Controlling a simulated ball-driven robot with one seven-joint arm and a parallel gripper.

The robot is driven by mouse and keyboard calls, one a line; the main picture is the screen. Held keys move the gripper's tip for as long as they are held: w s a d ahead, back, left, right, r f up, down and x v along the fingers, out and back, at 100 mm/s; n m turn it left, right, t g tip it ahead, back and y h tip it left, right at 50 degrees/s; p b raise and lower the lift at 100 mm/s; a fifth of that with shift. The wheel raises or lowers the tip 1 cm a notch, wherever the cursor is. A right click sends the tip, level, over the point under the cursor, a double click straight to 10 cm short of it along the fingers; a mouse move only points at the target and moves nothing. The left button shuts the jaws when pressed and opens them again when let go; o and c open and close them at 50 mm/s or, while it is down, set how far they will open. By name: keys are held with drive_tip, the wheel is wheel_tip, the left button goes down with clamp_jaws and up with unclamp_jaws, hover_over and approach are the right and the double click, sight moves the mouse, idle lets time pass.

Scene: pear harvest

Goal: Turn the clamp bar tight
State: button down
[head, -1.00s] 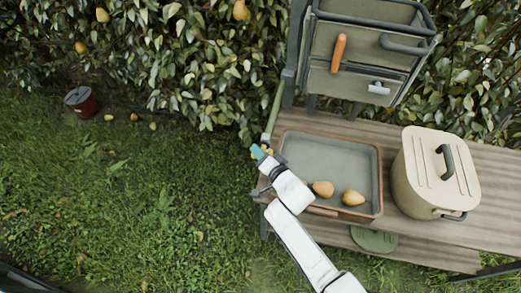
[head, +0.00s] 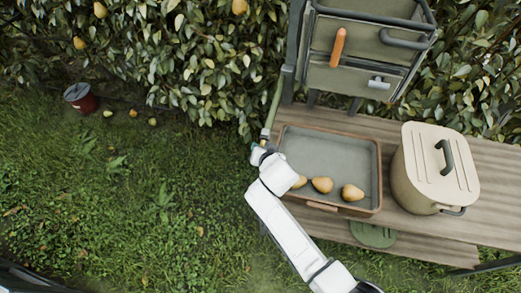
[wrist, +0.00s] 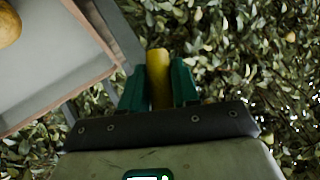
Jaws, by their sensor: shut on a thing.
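In the wrist view my gripper (wrist: 160,86) has its two green fingers shut on a yellow, round-ended bar (wrist: 157,60), which I take to be the clamp bar. The bar's tip stands out past the fingers; its other end is hidden. In the head view my gripper (head: 257,151) is at the left edge of the tray, by the lower end of a green pole (head: 273,107). The bar cannot be made out there. How tight the clamp is cannot be seen.
A grey tray (head: 330,149) with brown rim holds three pears on the wooden bench (head: 490,190). A cream lidded pot (head: 415,185) stands right of it. A green cabinet (head: 365,60) with an orange handle is behind.

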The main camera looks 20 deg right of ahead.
drive_tip(key=n+g+h+b, duration=0.1)
drive_tip(key=n+g+h, duration=0.1)
drive_tip(key=shift+s+f+g+h, duration=0.1)
drive_tip(key=shift+g+h, duration=0.2)
drive_tip(key=shift+d, duration=0.1)
idle(0.4)
drive_tip(key=c, duration=0.9)
unclamp_jaws()
drive_tip(key=shift+c, duration=0.2)
drive_tip(key=v, duration=1.1)
